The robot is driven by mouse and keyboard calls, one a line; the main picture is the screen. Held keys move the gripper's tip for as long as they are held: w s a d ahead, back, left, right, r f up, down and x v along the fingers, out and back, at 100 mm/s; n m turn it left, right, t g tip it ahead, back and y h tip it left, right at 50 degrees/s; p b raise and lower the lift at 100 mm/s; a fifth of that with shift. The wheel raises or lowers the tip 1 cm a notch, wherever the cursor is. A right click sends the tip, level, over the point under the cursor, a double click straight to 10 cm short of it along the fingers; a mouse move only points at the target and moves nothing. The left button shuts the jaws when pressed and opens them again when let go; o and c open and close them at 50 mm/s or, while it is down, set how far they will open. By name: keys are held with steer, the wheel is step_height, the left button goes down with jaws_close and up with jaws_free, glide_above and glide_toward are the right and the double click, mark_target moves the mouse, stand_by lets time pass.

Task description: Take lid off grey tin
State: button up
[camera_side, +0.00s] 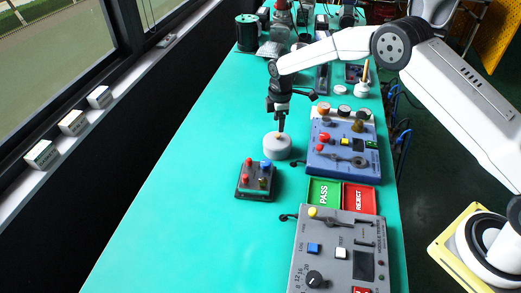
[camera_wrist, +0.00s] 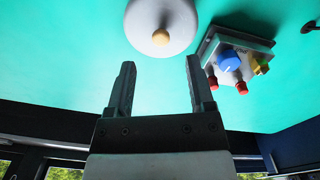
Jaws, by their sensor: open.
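The grey tin (camera_side: 277,148) stands upright on the green table, its lid on, with a small tan knob on top. In the wrist view the round pale lid (camera_wrist: 142,18) shows from above, cut by the top edge, with its knob (camera_wrist: 161,37) ahead of the fingertips. My gripper (camera_side: 281,128) is above the tin in the side view, pointing down close to the knob. In the wrist view my gripper (camera_wrist: 160,75) has its two dark fingers wide apart with nothing between them. I cannot tell how high the fingertips are above the knob.
A small dark box (camera_side: 257,181) with red and blue knobs sits just in front of the tin. A blue control panel (camera_side: 343,148) is close on the right. Green PASS (camera_side: 324,193) and red REJECT trays and a grey panel (camera_side: 338,250) are nearer. The table's left side is clear.

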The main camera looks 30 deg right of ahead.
mark_target(278, 135)
steer(key=shift+f, duration=2.6)
jaws_close()
